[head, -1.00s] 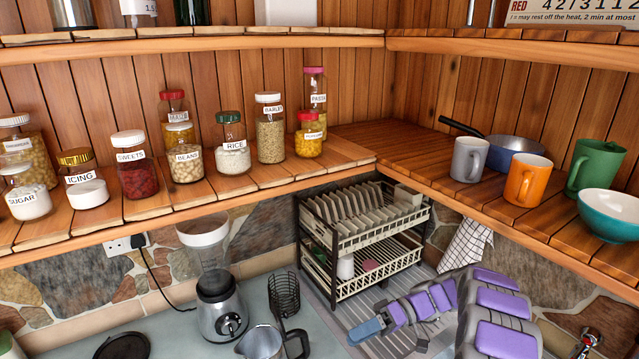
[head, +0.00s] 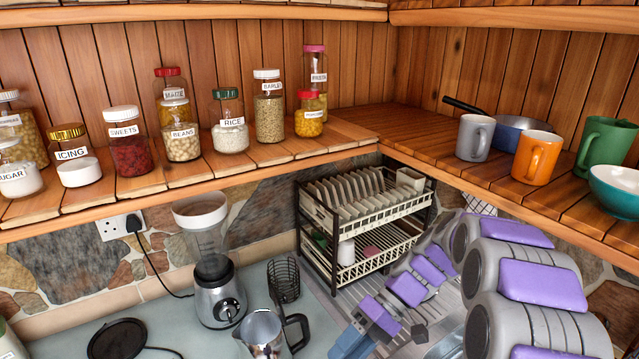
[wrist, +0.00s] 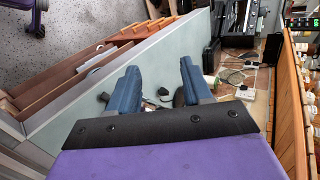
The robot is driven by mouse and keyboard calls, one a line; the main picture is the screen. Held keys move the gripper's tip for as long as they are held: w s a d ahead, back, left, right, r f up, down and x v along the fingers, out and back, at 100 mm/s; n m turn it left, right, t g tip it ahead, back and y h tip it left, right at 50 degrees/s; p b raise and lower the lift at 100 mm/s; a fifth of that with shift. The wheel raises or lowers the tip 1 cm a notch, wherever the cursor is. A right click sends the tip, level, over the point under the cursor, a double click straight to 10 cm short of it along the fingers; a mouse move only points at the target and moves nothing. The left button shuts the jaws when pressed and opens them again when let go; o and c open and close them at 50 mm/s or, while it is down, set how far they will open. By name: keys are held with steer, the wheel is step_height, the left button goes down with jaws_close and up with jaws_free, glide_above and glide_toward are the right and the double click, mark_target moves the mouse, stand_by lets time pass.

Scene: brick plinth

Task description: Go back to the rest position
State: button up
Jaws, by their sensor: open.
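My gripper (wrist: 156,88) shows in the wrist view as two blue fingers standing apart, with nothing between them. In the head view my purple and grey arm reaches down at the lower right, and the blue gripper (head: 358,340) is at the bottom edge, partly cut off. It is in front of the dish rack and to the right of a metal jug (head: 262,330). Its fingertips are not clearly visible in the head view.
A dish rack (head: 338,238) with plates stands behind my arm. A blender (head: 215,290) and a wire utensil holder (head: 283,280) stand on the counter. Shelves above hold labelled jars, grey (head: 475,138) and orange (head: 536,158) mugs, a teal bowl (head: 615,188) and a pan (head: 515,130).

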steer(key=s+d+f+m+t+h+b, duration=0.1)
steer(key=s+d+m+h+b, duration=0.1)
steer(key=s, duration=0.6)
steer(key=s+d+f+m+t+h+b, duration=0.2)
steer(key=s+d+h, duration=0.1)
steer(key=s, duration=0.5)
steer(key=s+d+f+m+t+h+b, duration=0.1)
steer(key=s+d+f+h+b, duration=0.1)
steer(key=s, duration=0.6)
steer(key=shift+d+m+h, duration=0.4)
steer(key=shift+d+h, duration=0.35)
steer(key=shift+h, duration=0.35)
